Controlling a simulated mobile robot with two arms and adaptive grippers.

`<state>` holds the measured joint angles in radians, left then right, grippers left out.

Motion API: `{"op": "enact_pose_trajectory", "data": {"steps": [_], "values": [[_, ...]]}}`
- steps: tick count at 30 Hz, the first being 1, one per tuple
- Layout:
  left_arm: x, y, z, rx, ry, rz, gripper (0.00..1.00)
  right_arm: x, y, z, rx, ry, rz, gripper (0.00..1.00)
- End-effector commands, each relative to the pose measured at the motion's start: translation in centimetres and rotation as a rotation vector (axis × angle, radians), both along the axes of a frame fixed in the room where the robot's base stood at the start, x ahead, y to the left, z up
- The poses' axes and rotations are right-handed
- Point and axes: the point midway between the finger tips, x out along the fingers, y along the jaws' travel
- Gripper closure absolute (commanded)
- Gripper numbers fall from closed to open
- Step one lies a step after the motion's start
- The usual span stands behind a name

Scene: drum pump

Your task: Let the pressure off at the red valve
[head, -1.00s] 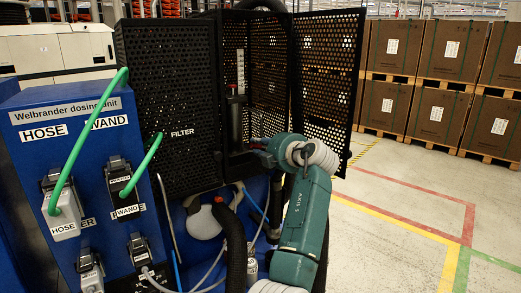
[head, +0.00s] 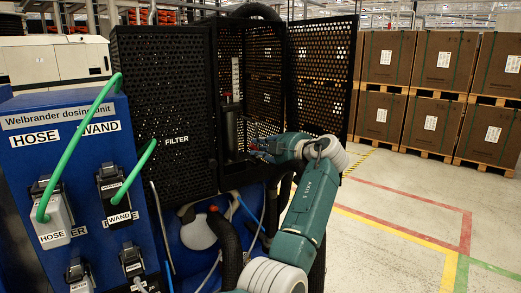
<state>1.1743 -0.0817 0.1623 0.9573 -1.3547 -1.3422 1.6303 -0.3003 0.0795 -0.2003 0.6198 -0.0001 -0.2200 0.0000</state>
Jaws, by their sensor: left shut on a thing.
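My left gripper (head: 257,147) is at the open front of the black mesh cage (head: 262,75), low beside the dark upright cylinder (head: 229,130). It is small and partly hidden by its own wrist. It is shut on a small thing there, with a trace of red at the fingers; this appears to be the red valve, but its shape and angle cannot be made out. My right gripper is not in view.
The blue dosing unit (head: 65,165) with green cables (head: 83,135) stands at left. A filter cabinet (head: 165,105) is beside the cage. A black hose (head: 228,245) and thin tubes hang below. Stacked brown boxes (head: 433,60) stand back right; the marked floor between is clear.

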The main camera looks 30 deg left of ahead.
Motion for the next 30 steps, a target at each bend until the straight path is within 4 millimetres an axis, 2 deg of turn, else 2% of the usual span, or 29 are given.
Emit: {"op": "enact_pose_trajectory", "data": {"steps": [1,9,10,11,22,26,30], "values": [[0.0,0.3,0.5,0.008,-0.005,0.002,1.00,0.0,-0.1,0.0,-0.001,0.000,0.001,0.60],[0.0,0.3,0.6,0.008,-0.008,0.002,1.00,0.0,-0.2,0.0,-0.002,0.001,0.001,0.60],[0.0,0.3,0.6,0.008,-0.008,0.001,0.75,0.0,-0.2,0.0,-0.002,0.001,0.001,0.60],[0.0,0.3,0.6,0.008,-0.008,0.001,0.71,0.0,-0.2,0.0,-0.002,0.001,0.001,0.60],[-0.1,-0.4,0.4,0.004,-0.005,0.000,0.71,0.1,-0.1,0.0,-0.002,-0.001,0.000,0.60],[-0.7,-2.2,0.8,0.003,-0.006,-0.003,0.71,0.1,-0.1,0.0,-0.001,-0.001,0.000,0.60],[-1.7,-4.9,1.4,0.004,-0.006,-0.002,0.71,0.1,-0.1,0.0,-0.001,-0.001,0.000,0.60]]}}
